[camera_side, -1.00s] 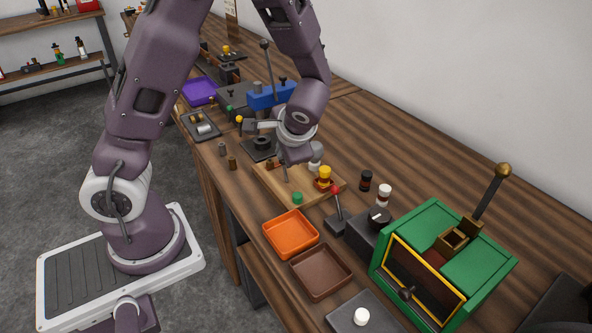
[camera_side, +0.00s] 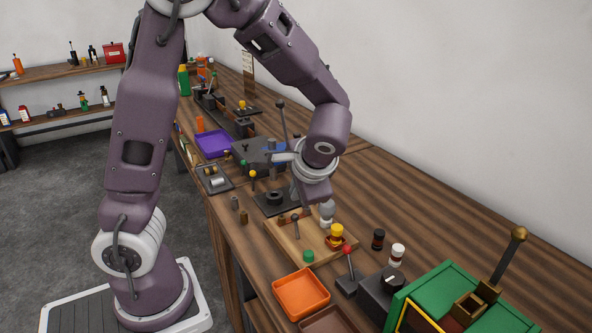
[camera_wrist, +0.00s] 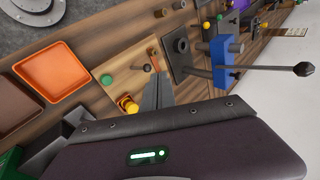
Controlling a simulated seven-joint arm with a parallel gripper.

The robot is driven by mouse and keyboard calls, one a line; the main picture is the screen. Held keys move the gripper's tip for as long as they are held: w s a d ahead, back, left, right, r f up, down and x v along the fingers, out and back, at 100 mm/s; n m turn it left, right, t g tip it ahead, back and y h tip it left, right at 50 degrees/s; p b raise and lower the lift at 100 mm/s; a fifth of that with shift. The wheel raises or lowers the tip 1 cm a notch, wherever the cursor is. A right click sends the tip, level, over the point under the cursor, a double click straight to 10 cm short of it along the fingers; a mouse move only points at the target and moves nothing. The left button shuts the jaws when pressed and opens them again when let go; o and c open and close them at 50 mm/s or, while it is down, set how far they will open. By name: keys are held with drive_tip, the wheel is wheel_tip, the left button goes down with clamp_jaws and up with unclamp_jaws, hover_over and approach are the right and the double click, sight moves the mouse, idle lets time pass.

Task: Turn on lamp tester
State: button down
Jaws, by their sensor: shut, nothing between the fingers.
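The lamp tester appears to be the wooden board (camera_side: 287,240) on the bench.
An orange tray (camera_side: 300,294) and a red-knobbed lever (camera_side: 347,252) stand in front of the board. A dark plate with a round post (camera_side: 274,197) and a blue clamp (camera_wrist: 225,58) stand close behind. A green box (camera_side: 440,285) is at the right.

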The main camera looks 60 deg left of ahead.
wheel_tip(320, 180, up, 8)
drive_tip(key=s+d, duration=0.1)
drive_tip(key=shift+s+d+f, duration=0.15)
drive_tip(key=shift+d+f, duration=0.05)
drive_tip(key=shift+d, duration=0.1)
